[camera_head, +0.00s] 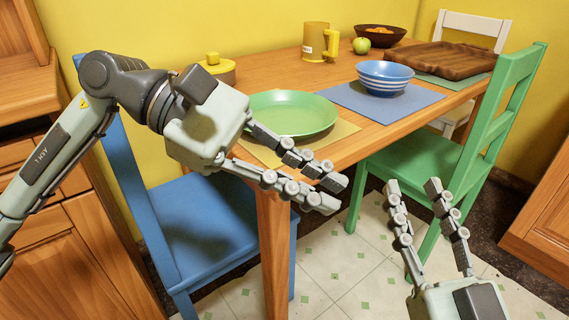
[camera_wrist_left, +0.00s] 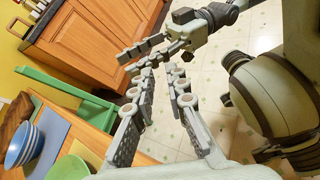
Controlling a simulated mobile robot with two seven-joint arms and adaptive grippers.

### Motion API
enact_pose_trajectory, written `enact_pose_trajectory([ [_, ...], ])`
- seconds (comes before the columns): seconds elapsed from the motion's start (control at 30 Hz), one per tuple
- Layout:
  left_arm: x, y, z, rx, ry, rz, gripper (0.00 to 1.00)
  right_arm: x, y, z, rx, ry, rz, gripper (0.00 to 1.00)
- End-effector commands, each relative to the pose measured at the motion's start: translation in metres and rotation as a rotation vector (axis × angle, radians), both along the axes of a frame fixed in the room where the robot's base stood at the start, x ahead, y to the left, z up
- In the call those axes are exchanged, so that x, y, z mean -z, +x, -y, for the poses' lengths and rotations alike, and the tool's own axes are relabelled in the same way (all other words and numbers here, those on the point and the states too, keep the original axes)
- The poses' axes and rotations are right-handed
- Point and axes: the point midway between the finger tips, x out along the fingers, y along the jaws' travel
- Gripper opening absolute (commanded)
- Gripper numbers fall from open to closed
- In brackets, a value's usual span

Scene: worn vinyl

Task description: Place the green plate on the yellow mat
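The green plate (camera_head: 290,112) lies face up on the yellow mat (camera_head: 345,129) near the table's front left corner. The plate covers much of the mat, and my left gripper hides part of its front. The plate's edge also shows at the bottom left of the left wrist view (camera_wrist_left: 68,168). My left gripper (camera_head: 334,193) is in front of the table edge, apart from the plate, with its fingers spread and nothing between them. My right gripper (camera_head: 412,185) is over the floor at the lower right, fingers apart and empty.
A striped blue bowl (camera_head: 385,77) stands on a blue mat (camera_head: 410,101) right of the plate. A yellow mug (camera_head: 315,42), green apple (camera_head: 360,46), brown bowl (camera_head: 380,35) and wooden tray (camera_head: 440,58) are behind. A blue chair (camera_head: 215,230) and green chair (camera_head: 430,150) flank the table corner.

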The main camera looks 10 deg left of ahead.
Motion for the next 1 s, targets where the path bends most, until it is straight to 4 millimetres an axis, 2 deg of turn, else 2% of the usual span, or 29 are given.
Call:
enact_pose_trajectory([
  [0.03,-0.010,-0.029,0.028,0.044,-0.190,-0.221,0.14,-0.001,0.000,0.000,0.000,0.001,0.002,0.40],
  [0.1,-0.039,-0.054,0.048,0.078,-0.445,-0.553,0.14,-0.001,0.000,0.000,0.002,0.002,0.003,0.40],
  [0.13,-0.053,-0.058,0.051,0.090,-0.551,-0.701,0.14,-0.001,0.001,0.000,0.002,0.002,0.003,0.40],
  [0.17,-0.066,-0.059,0.051,0.098,-0.652,-0.855,0.14,-0.002,0.001,0.001,0.003,0.004,0.004,0.40],
  [0.23,-0.089,-0.049,0.041,0.114,-0.882,-1.227,0.14,-0.002,0.001,0.001,0.004,0.006,0.005,0.40],
  [0.3,-0.095,-0.024,0.023,0.127,-1.097,-1.606,0.14,-0.003,0.001,0.001,0.006,0.009,0.006,0.40],
  [0.37,-0.084,0.000,0.005,0.142,-1.263,-1.922,0.14,-0.003,0.001,0.002,0.007,0.011,0.006,0.40],
  [0.43,-0.058,0.025,-0.011,0.166,-1.428,-2.255,0.14,-0.004,0.002,0.002,0.009,0.013,0.007,0.40],
  [0.53,-0.013,0.044,-0.025,0.212,-1.603,-2.633,0.14,-0.004,0.002,0.002,0.010,0.013,0.007,0.40],
  [0.57,-0.001,0.047,-0.027,-0.220,1.595,2.645,0.14,-0.004,0.002,0.002,0.010,0.013,0.007,0.40],
  [0.63,0.022,0.050,-0.029,-0.223,1.489,2.510,0.14,-0.004,0.002,0.002,0.010,0.013,0.007,0.40],
  [0.73,0.039,0.051,-0.030,-0.229,1.410,2.410,0.14,-0.004,0.002,0.002,0.010,0.013,0.007,0.40],
  [1.0,0.043,0.051,-0.030,-0.227,1.393,2.390,0.14,-0.003,0.001,0.001,0.006,0.006,0.007,0.40],
])
